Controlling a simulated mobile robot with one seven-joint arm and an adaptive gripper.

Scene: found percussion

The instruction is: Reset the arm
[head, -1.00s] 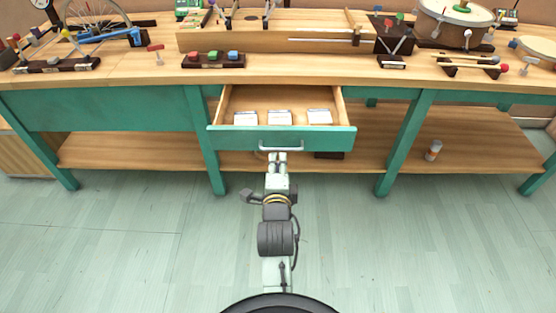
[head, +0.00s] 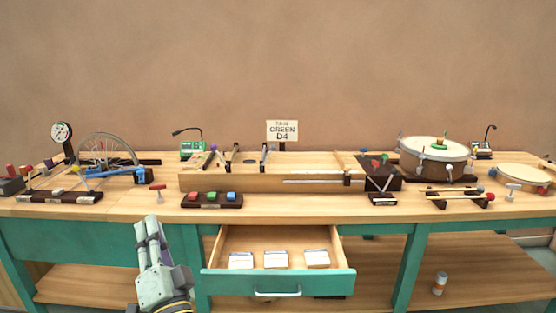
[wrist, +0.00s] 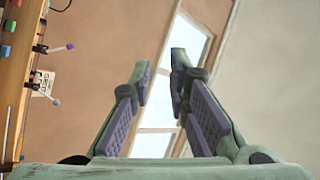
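My gripper (head: 148,232) is raised in front of the bench at the lower left of the head view, left of the drawer and pointing up. In the wrist view its two fingers (wrist: 159,75) stand apart with only wall and window between them. It is open and empty. The green-fronted drawer (head: 278,284) is pulled out and holds three white-topped packets. Its pale handle (head: 277,293) is free, and my gripper is clear of it.
The green bench carries a bicycle wheel (head: 107,152), a drum (head: 433,158), a long wooden box (head: 262,183) and a rack of coloured blocks (head: 211,201). A sign (head: 282,131) reads "GREEN D4". An orange-and-white bottle (head: 439,283) stands on the lower shelf.

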